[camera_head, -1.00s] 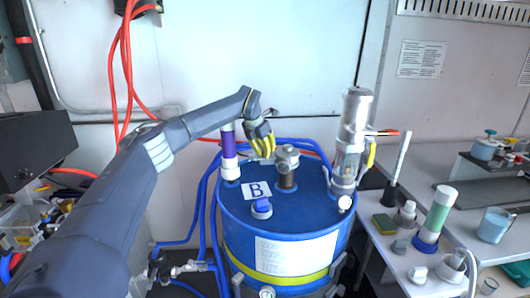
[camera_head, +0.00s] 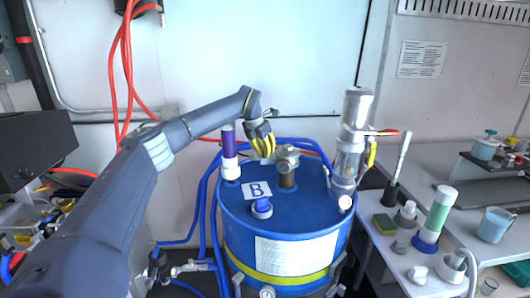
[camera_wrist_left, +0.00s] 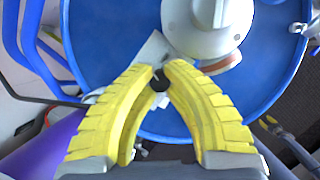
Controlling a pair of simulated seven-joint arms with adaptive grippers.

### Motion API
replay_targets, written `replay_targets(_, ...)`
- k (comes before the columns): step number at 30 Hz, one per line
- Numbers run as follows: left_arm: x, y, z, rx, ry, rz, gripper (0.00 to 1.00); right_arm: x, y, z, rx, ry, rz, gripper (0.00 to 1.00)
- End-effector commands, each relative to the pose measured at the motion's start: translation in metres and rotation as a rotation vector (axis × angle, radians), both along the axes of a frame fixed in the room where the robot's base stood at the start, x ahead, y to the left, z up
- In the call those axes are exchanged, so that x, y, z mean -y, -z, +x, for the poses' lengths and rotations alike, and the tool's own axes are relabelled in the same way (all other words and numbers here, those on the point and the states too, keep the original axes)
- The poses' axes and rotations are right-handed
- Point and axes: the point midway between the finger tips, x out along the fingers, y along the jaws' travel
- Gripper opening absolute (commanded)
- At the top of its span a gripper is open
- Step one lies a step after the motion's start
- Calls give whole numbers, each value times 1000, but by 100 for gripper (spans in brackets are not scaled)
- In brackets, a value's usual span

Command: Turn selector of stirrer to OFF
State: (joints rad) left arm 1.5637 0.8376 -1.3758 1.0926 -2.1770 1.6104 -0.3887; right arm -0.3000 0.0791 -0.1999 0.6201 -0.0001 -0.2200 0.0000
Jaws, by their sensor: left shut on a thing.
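A blue drum (camera_head: 285,216) stands in the middle of the head view. On its lid is a grey metal fitting, the stirrer (camera_head: 287,160), with a round pale cap that also shows in the left wrist view (camera_wrist_left: 203,25). A flat grey lever, the selector (camera_wrist_left: 146,52), sticks out from beside this cap. My left gripper (camera_head: 266,152) reaches in from the left with yellow ribbed fingers. In the left wrist view its fingertips (camera_wrist_left: 160,72) close on the lever's end, beside a small dark part. The fingertips hide part of the lever. My right gripper is not in view.
A purple-topped tube (camera_head: 229,145) stands left of the fitting. A tall metal-and-glass unit (camera_head: 351,140) stands on the lid's right side. Blue hoses (camera_head: 203,205) run around the drum. A bench (camera_head: 420,262) with bottles is at the right.

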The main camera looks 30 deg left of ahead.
Motion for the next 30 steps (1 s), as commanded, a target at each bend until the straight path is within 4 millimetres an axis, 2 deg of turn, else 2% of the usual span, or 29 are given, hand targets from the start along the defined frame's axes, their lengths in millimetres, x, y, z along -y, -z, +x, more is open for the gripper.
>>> replay_targets(1, 0, -5, 3, 14, 2, 3, 0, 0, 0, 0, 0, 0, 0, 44)
replay_targets(2, 0, -5, 3, 14, 2, 3, 13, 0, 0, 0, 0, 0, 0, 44)
replay_targets(10, 0, -3, 2, 7, 1, 1, 44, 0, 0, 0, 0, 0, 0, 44)
replay_targets(20, 0, -5, 0, 5, 1, 1, 44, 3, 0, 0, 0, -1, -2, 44)
replay_targets(25, -2, -24, -7, 7, 0, 1, 44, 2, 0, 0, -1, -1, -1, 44)
replay_targets(30, -3, -52, -19, 7, 1, 1, 44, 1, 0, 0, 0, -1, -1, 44)
